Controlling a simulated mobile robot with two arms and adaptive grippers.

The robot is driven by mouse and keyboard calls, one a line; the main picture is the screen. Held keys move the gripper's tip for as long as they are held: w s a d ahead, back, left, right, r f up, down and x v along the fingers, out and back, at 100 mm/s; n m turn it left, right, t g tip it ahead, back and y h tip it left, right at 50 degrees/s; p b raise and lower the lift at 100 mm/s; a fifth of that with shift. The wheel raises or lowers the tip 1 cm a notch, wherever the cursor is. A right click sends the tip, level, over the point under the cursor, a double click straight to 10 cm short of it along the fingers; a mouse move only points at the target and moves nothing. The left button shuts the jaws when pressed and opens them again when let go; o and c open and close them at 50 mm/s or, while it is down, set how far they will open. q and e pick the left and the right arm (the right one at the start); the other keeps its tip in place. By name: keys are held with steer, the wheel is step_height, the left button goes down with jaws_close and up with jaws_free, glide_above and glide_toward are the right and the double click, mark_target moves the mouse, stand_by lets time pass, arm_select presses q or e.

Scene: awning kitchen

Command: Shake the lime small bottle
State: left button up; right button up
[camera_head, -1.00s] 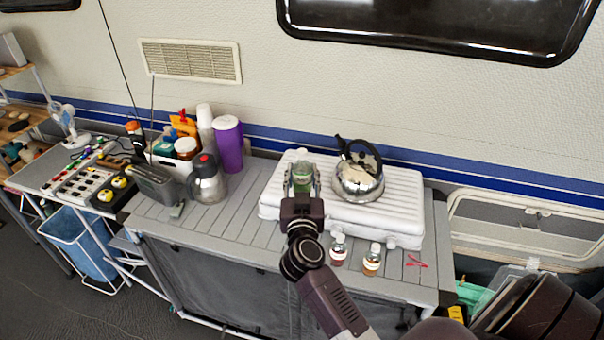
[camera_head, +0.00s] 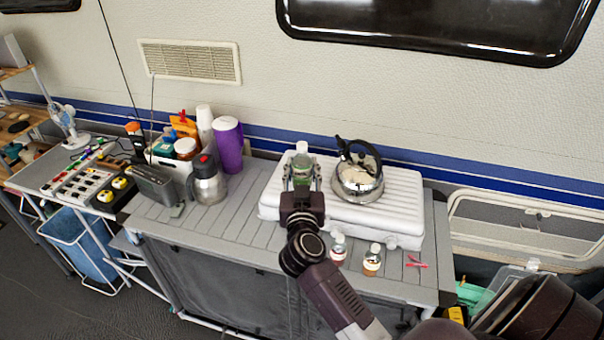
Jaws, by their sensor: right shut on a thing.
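A small bottle with green contents and a pale cap (camera_head: 302,166) is between the fingers of my right gripper (camera_head: 302,182). The gripper is shut on it and holds it upright in front of the white stove-like box. The gripper and wrist hide the lower part of the bottle. My left gripper is not in view.
A steel kettle (camera_head: 357,180) stands on the white box (camera_head: 400,218) close to the right. Two small bottles, one reddish (camera_head: 338,250) and one amber (camera_head: 372,260), stand at the table's front. A steel jug (camera_head: 208,182) and a purple cup (camera_head: 229,146) stand left. The grey table (camera_head: 225,225) is clear between.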

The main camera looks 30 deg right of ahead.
mark_target(302, 182)
step_height(302, 182, down, 5)
steer(key=shift+w+b, duration=0.1)
steer(key=shift+b, duration=0.85)
step_height(302, 182, up, 3)
steer(key=p, duration=0.2)
steer(key=shift+r+p, duration=0.1)
steer(key=shift+p, duration=0.2)
steer(key=shift+r+b, duration=0.3)
steer(key=shift+r, duration=0.5)
step_height(302, 182, down, 5)
steer(key=shift+b, duration=0.95)
